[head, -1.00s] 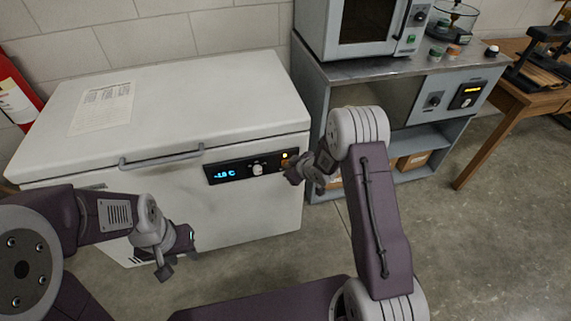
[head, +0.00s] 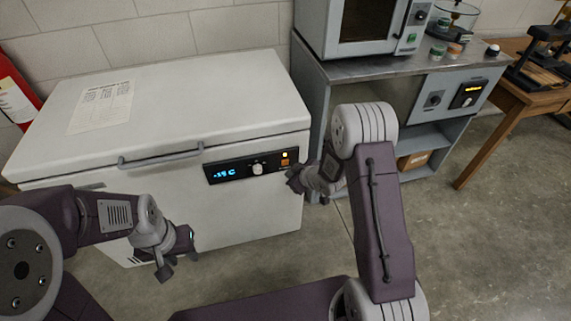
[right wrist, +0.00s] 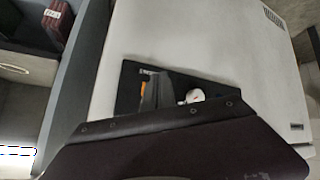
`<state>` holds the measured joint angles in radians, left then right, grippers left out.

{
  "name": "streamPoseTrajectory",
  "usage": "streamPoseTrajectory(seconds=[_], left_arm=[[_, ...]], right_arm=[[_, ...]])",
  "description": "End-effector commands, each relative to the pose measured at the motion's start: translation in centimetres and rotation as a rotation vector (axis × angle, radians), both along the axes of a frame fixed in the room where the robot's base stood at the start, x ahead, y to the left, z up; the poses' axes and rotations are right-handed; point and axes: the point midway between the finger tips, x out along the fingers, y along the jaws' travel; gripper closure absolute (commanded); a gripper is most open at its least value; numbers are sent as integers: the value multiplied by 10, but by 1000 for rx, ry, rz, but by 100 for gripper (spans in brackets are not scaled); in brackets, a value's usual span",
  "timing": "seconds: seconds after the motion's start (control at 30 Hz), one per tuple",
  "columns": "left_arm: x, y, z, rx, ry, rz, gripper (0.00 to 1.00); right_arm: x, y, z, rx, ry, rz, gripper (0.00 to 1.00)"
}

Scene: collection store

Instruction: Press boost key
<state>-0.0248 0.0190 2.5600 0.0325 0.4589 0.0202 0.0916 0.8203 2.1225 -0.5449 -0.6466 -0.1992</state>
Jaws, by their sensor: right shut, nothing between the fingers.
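The white chest freezer (head: 240,110) has a black control panel (head: 240,176) on its front, with a blue display (head: 225,173) reading about -35 C and a pale round knob (head: 257,169). The orange boost key (head: 285,163) is at the panel's right end, below a small lit amber lamp (head: 285,154). My right gripper (head: 292,181) is shut and empty, just below and right of the key, apart from it. The right wrist view shows the panel (right wrist: 128,95), knob (right wrist: 194,96) and part of the orange key (right wrist: 143,87). My left gripper (head: 178,262) hangs before the freezer, holding nothing visible.
A grey bench (head: 345,72) stands right of the freezer, with an oven (head: 365,25) on top and a cardboard box (head: 413,160) on its shelf. A wooden table (head: 500,110) is at the far right. A long handle (head: 160,158) crosses the freezer front. Floor at right is clear.

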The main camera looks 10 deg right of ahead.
Motion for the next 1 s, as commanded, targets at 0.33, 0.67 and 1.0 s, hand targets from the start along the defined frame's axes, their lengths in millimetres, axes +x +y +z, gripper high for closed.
streamPoseTrajectory(seconds=[0.33,0.67,1.0], left_arm=[[0,0,-6,0,0,0,64],[0,0,-6,0,0,0,64],[0,0,-6,0,0,0,64]], right_arm=[[-30,-1,0,0,0,0,100],[-31,-1,0,0,0,0,100],[-31,-1,0,0,0,0,100]])
